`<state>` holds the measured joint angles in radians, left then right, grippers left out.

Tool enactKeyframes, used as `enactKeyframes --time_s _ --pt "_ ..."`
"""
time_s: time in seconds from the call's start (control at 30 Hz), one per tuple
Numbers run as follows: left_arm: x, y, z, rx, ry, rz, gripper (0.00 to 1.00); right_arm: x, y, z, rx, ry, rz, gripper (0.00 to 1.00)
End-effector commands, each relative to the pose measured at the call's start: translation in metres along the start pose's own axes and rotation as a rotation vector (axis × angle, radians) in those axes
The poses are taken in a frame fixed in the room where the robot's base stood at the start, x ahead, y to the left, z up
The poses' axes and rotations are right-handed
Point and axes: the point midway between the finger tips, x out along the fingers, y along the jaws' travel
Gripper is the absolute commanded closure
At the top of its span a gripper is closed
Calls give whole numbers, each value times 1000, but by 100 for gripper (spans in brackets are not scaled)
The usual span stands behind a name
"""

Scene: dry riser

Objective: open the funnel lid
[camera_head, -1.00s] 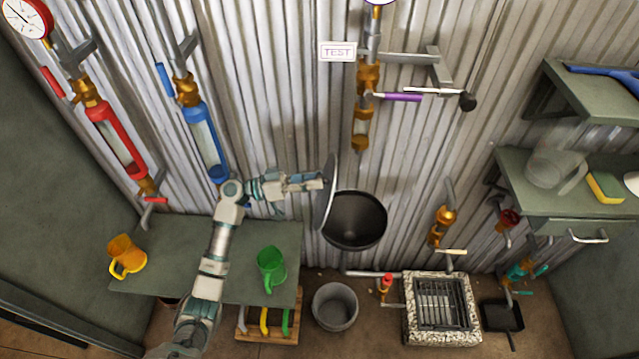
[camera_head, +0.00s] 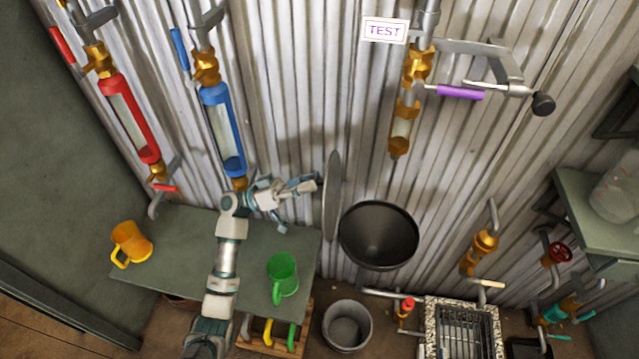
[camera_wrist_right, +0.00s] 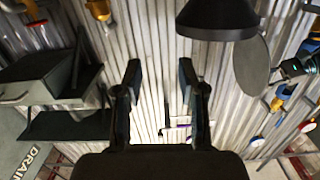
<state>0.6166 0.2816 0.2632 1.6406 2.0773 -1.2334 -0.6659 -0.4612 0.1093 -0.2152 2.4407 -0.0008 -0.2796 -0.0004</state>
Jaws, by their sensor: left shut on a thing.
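The funnel lid (camera_head: 332,197) is a thin grey disc standing on edge, nearly upright, at the left rim of the black funnel (camera_head: 380,236). The funnel's mouth is uncovered and its inside shows. My left gripper (camera_head: 312,184) is at the lid's left face, shut on the lid; the exact grip point is hard to see. In the right wrist view, the lid (camera_wrist_right: 252,65) hangs beside the funnel (camera_wrist_right: 218,18), with my left gripper (camera_wrist_right: 293,68) just right of it. My right gripper (camera_wrist_right: 161,82) is open and empty; it is not in the head view.
A green table (camera_head: 190,250) holds an orange mug (camera_head: 131,244) and a green mug (camera_head: 283,275). A grey bucket (camera_head: 347,325) stands below the funnel. Pipes with a purple-handled valve (camera_head: 460,92) are above it. A shelf (camera_head: 590,215) is at the right.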

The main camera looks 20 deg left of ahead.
Motion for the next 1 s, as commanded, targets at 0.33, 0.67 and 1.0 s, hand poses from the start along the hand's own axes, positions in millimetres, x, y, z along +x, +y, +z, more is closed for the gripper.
enactKeyframes --time_s 0.33,0.67,1.0 --pt "-16 -5 2 -15 65 20 100 -3 -7 -41 19 324 -16 60" --pt "-18 -4 0 -16 80 26 100 -7 -8 -53 23 399 -19 60" --pt "-18 -3 0 -15 79 26 46 -6 -8 -52 23 395 -19 60"
